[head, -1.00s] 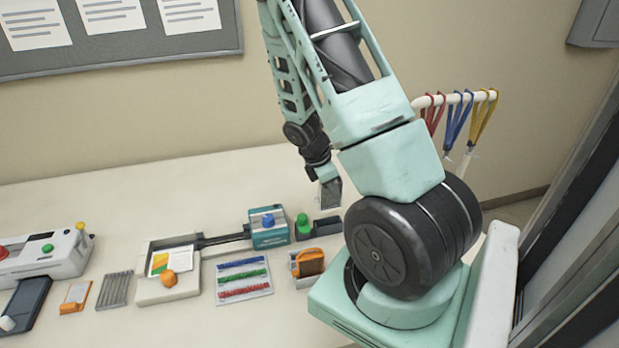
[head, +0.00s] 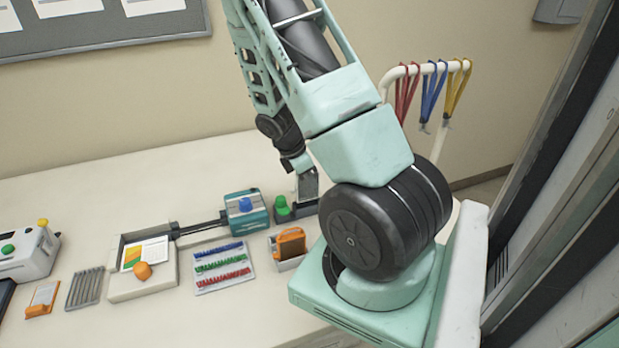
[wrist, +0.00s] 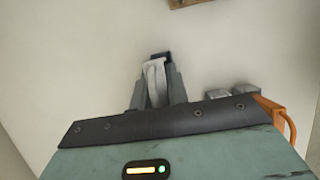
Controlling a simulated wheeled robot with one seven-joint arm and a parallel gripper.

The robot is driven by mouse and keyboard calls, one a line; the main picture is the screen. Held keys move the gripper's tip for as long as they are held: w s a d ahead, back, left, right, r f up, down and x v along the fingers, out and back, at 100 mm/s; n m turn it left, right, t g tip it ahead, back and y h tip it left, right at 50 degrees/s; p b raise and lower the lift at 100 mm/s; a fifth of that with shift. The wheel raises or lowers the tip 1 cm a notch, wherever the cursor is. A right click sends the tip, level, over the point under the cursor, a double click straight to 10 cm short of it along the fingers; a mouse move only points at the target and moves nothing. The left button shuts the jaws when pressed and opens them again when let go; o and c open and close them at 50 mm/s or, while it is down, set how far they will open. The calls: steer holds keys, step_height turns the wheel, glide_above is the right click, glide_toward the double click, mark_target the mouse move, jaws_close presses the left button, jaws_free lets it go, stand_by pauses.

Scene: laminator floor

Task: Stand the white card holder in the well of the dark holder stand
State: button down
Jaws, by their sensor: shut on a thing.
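My gripper (head: 308,188) is low over the right part of the table, just above the dark holder stand (head: 304,209), beside a green-knobbed item. In the wrist view my gripper (wrist: 156,82) is shut on the white card holder (wrist: 154,75), which lies between the two grey fingers. A small dark patch (wrist: 162,56) shows at the fingertips and seems to be part of the stand. The card holder cannot be made out in the head view. The fingers hide most of the well, so I cannot tell whether the card holder's lower end is inside it.
A green-knobbed item (head: 283,207) stands just left of the stand. An orange-handled item in a grey tray (head: 290,245) is in front. A teal block with a blue knob (head: 245,208) is further left. Lanyards (head: 431,95) hang on a white rail behind. The table behind is clear.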

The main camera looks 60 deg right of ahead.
mark_target(314, 196)
steer(key=shift+f+b, duration=1.55)
steer(key=shift+f, duration=0.55)
steer(key=c, duration=1.3)
jaws_free()
steer(key=shift+r, duration=0.15)
steer(key=shift+r+p, duration=3.85)
steer(key=shift+r, duration=0.05)
